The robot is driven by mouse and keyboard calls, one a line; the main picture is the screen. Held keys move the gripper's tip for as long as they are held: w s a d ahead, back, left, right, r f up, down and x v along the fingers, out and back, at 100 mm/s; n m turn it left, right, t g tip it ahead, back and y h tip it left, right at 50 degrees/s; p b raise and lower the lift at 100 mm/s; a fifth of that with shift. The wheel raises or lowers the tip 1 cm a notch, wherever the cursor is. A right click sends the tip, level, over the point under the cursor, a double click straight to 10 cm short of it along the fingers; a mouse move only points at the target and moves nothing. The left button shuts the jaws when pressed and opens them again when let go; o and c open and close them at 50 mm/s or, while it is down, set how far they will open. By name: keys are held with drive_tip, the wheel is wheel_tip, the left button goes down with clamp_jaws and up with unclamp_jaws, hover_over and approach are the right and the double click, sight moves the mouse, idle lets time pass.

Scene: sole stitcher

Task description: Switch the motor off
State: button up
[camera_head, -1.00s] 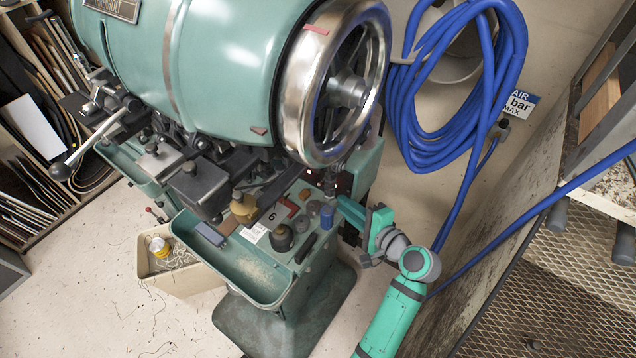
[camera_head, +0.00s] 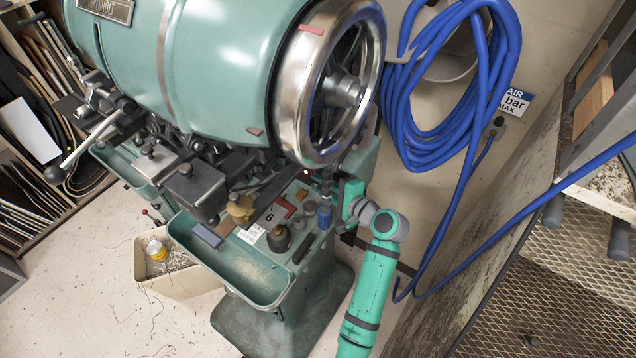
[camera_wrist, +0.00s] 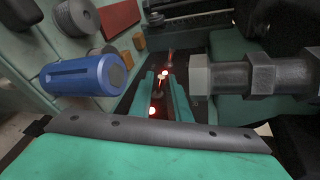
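The green sole stitcher (camera_head: 215,75) fills the upper left of the head view. A dark panel (camera_wrist: 125,105) with small glowing red lights (camera_wrist: 163,74) shows in the wrist view, ahead of my gripper. One red light (camera_head: 306,171) shows in the head view beside the handwheel. My gripper (camera_wrist: 160,90) has its two green fingers apart, with a narrow gap and nothing seen held. In the head view my gripper (camera_head: 335,188) is at the machine's right side, just right of a blue knob, its tips partly hidden. I cannot tell which part is the motor switch.
The blue ribbed knob (camera_wrist: 85,76) is left of my fingers, and a metal hex fitting (camera_wrist: 245,77) is close on the right. The chrome handwheel (camera_head: 330,85) overhangs above. A blue hose (camera_head: 450,130) hangs behind, and a bench (camera_head: 560,270) stands right.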

drive_tip(key=shift+w+a+f, duration=0.1)
drive_tip(key=shift+w+a, duration=0.2)
clamp_jaws()
drive_tip(key=shift+f, duration=0.1)
drive_tip(key=shift+f+n+t, duration=0.1)
drive_tip(key=shift+n+t, duration=0.2)
drive_tip(key=shift+n, duration=0.3)
unclamp_jaws()
